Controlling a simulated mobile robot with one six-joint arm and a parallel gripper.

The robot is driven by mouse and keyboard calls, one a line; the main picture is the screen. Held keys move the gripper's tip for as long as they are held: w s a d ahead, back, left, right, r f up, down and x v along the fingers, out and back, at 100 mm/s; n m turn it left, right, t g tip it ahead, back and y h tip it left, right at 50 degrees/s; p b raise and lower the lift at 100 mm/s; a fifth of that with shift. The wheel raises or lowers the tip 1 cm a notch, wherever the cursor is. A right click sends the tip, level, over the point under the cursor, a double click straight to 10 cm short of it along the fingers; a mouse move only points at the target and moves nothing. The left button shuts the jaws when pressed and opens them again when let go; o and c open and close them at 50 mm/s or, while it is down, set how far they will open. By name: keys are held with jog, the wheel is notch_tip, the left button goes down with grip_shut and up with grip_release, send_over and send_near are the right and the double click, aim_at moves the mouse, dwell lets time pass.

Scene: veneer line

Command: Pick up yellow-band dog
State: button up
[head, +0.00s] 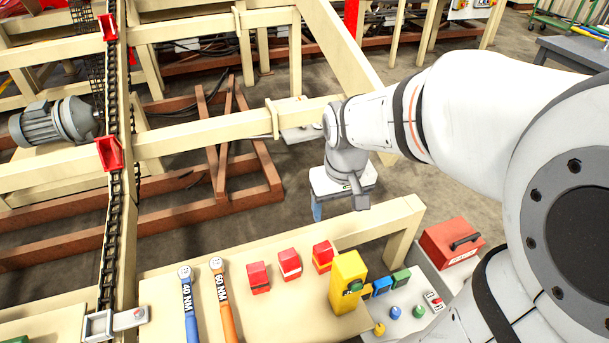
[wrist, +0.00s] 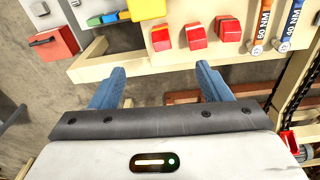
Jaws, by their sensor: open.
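The yellow-band dog (head: 323,257) is a small red block with a yellow stripe, on the cream table just behind a yellow block. In the wrist view it appears to be the leftmost red block (wrist: 162,38), beyond my fingertips. Two similar red dogs stand beside it: a middle one with a pale band (head: 289,264) and a left one (head: 258,278) whose marking is unclear. My gripper (wrist: 160,68) is open and empty, its blue fingers spread. In the head view my gripper (head: 317,211) hangs past the table's far edge, apart from the dogs; one finger shows clearly.
A yellow block (head: 347,284) stands close to the yellow-band dog. Blue (head: 382,286) and green (head: 401,278) blocks sit to its right. Two torque wrenches, blue (head: 189,309) and orange (head: 223,304), lie left. A red toolbox (head: 451,243) is at right. A cream beam runs beyond the table.

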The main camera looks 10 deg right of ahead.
aim_at(324, 247)
jog(key=w+f+g+b, duration=0.1)
jog(key=w+f+b, duration=0.1)
jog(key=f, duration=0.5)
jog(key=w+f+n+b, duration=0.1)
jog(key=w+f+b, duration=0.2)
jog(key=f, duration=0.4)
jog(key=w+f+n+g+b, duration=0.1)
jog(key=w+f+b, duration=0.2)
jog(key=f, duration=0.5)
jog(key=shift+w+f+g, duration=0.1)
jog(key=shift+w+g, duration=0.2)
jog(key=shift+w, duration=0.25)
jog(key=shift+f+b, duration=0.35)
jog(key=shift+f, duration=0.05)
jog(key=f, duration=0.2)
jog(key=s+f+b, duration=0.1)
jog(key=f, duration=0.4)
jog(key=shift+s, duration=0.25)
jog(key=shift+c, duration=0.5)
jog(key=c, duration=1.3)
jog(key=shift+o, duration=0.2)
